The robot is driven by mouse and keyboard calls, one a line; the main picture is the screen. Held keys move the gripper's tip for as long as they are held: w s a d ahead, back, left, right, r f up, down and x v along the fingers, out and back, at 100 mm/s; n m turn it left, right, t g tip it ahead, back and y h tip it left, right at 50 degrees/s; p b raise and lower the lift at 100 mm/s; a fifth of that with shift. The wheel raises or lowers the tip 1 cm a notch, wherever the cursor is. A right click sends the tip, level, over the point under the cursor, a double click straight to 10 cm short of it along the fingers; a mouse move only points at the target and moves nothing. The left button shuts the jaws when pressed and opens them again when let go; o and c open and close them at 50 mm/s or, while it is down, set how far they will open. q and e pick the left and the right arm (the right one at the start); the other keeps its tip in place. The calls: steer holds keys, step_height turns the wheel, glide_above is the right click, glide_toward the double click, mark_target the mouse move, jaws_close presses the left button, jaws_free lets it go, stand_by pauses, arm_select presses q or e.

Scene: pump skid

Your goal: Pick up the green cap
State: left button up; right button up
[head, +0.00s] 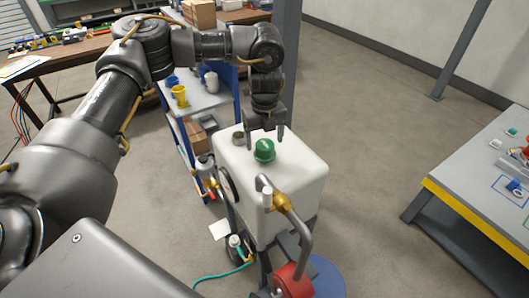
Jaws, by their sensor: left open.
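The green cap (264,150) sits on top of the white tank (305,165) of the pump skid. My left gripper (265,138) points down just behind the cap, with its two fingers apart and nothing seen between them. One finger is left of the cap and the other is right of it. I cannot tell whether the fingers touch the cap or the tank top. My right gripper is not in view.
A small round opening (238,138) is at the tank's back left. A brass fitting with a bent pipe (290,212) stands at its front. A blue shelf cart (205,100) is behind left. A grey table (470,165) stands at right. Floor between is clear.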

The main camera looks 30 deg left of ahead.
mark_target(265, 143)
arm_select(q)
steer(key=shift+f+p, duration=0.35)
steer(key=shift+f, duration=1.2)
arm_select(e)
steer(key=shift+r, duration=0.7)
arm_select(q)
steer(key=shift+c, duration=0.4)
steer(key=c, duration=1.1)
steer(key=shift+r, duration=0.1)
